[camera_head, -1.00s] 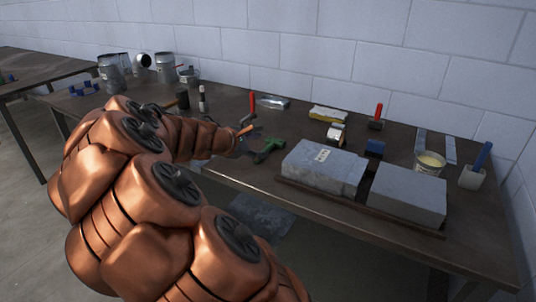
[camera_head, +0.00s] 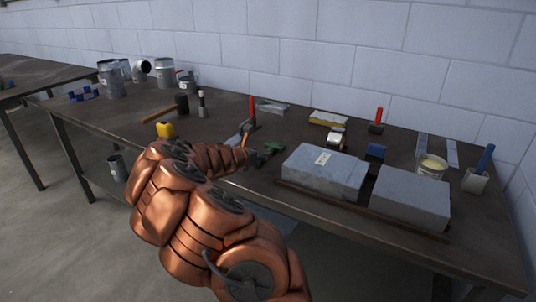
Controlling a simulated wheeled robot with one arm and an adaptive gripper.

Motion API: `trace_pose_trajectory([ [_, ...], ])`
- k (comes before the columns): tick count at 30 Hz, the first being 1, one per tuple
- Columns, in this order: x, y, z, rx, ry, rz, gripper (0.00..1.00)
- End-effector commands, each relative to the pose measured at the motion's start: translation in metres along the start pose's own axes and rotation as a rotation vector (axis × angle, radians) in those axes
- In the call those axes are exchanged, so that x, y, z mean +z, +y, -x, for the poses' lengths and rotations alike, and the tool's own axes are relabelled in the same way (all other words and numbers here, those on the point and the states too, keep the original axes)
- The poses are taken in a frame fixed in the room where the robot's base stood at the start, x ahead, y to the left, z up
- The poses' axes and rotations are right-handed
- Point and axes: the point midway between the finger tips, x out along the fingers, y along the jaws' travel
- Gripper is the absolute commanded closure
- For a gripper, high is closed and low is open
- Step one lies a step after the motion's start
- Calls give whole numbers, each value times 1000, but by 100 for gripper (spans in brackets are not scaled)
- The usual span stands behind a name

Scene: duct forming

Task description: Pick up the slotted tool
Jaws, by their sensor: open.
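I cannot tell for sure which thing is the slotted tool. A green tool (camera_head: 268,151) lies near the table's front edge, left of the grey blocks. Behind it, a red-handled tool (camera_head: 252,107) stands up, with a thin orange-handled piece (camera_head: 245,138) and a flat grey piece (camera_head: 234,137) nearby. My copper arm reaches over the front edge, and my gripper (camera_head: 252,158) is at its end, small and dark, just left of the green tool. It is open; no held thing shows. My arm hides part of the table edge, and contact cannot be made out.
Two grey blocks (camera_head: 322,173) (camera_head: 410,196) sit front right. Metal ducts (camera_head: 110,80), a hammer (camera_head: 160,114) and a yellow item (camera_head: 165,129) are left. The middle left is fairly clear.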

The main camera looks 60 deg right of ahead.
Motion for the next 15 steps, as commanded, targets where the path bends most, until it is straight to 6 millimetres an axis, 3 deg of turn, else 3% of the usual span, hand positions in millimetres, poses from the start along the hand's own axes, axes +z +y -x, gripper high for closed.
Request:
trace_pose_trajectory([
  [15,-2,3,-45,-1,0,-2,46],
])
